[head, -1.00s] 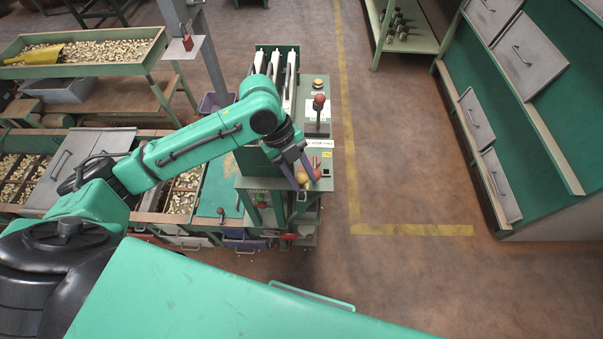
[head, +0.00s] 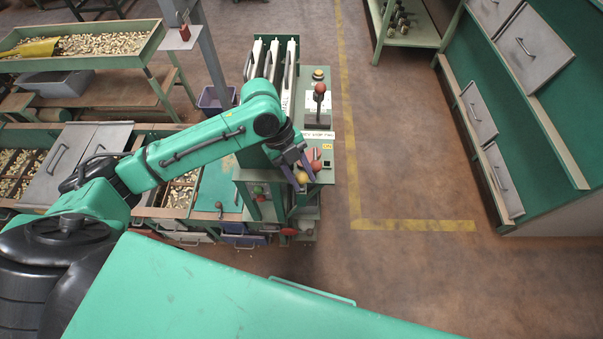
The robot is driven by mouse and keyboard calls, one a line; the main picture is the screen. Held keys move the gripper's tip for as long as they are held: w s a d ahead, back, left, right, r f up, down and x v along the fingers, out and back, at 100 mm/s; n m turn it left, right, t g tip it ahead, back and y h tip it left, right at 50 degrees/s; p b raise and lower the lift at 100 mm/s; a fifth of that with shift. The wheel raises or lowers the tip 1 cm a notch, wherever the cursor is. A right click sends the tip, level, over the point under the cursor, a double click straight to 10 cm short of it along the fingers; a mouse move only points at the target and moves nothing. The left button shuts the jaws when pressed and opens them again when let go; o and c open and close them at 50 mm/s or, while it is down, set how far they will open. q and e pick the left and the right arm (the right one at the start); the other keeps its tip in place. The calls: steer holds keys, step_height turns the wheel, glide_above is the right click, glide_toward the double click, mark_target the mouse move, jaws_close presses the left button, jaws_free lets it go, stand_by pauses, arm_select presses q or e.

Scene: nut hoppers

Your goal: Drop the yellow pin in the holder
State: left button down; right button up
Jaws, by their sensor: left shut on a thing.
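My left gripper (head: 303,182) is shut on the yellow pin, whose round yellow head (head: 302,178) shows between the purple fingers. It is at the near end of the green machine's top, by its front edge. The rest of the pin is hidden or too small to see. The holder (head: 326,172) appears to be the green panel beside the "STOP PINS" label, just right of the gripper. A red-headed pin (head: 315,164) shows there, partly behind the fingers. I cannot tell whether the yellow pin touches the panel. My right gripper is not in view.
A red-knobbed lever (head: 320,89) and a yellow button (head: 319,73) stand farther back on the machine. Nut hoppers (head: 110,43) fill the left. A green drawer rack (head: 520,110) stands right. The floor between is clear, with a yellow line (head: 415,225).

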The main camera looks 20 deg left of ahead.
arm_select(q)
steer(key=shift+c, duration=2.2)
jaws_free()
steer(key=v, duration=1.4)
steer(key=shift+r+b, duration=0.25)
steer(key=shift+b, duration=0.15)
steer(key=p+v, duration=0.8)
steer(key=v, duration=0.1)
steer(key=shift+p, duration=0.4)
